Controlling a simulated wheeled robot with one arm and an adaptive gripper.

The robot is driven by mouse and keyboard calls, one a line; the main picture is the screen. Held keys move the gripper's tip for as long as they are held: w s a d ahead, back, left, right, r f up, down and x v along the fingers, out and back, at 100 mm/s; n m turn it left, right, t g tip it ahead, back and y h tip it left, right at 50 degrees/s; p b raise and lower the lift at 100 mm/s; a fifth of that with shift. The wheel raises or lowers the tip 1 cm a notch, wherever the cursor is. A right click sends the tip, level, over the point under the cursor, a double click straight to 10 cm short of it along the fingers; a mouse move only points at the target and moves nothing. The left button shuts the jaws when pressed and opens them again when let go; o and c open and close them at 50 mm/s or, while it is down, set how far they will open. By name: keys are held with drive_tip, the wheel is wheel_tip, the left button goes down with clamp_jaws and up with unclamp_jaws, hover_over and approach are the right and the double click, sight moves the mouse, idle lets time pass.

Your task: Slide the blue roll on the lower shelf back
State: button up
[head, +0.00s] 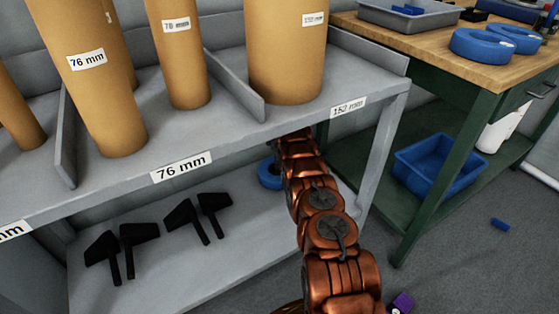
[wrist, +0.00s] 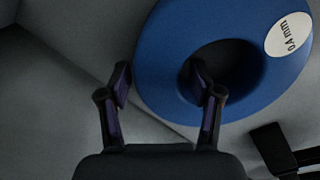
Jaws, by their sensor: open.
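The blue roll (head: 269,174) lies on the lower grey shelf (head: 240,244) in the head view, mostly hidden behind my copper-coloured arm. In the wrist view the blue roll (wrist: 160,60) fills the upper right, with a dark centre hole and a white label (wrist: 289,34). My gripper (wrist: 160,80) is open in the wrist view. Its right finger overlaps the roll's hole in the picture, and its left finger is at the roll's left edge. I cannot tell whether either finger touches the roll. In the head view the gripper is hidden beyond the arm, under the upper shelf.
Several black tools (head: 184,219) lie on the lower shelf to the left. Tall brown tubes (head: 287,50) stand on the upper shelf (head: 225,130) above my arm. A shelf leg (head: 383,150) is close on the right. A green workbench (head: 440,85) stands beyond it.

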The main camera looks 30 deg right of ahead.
wheel_tip(320, 180, up, 7)
drive_tip(key=shift+f, duration=0.1)
drive_tip(key=shift+r, duration=0.35)
drive_tip(key=shift+s, duration=0.1)
idle(0.5)
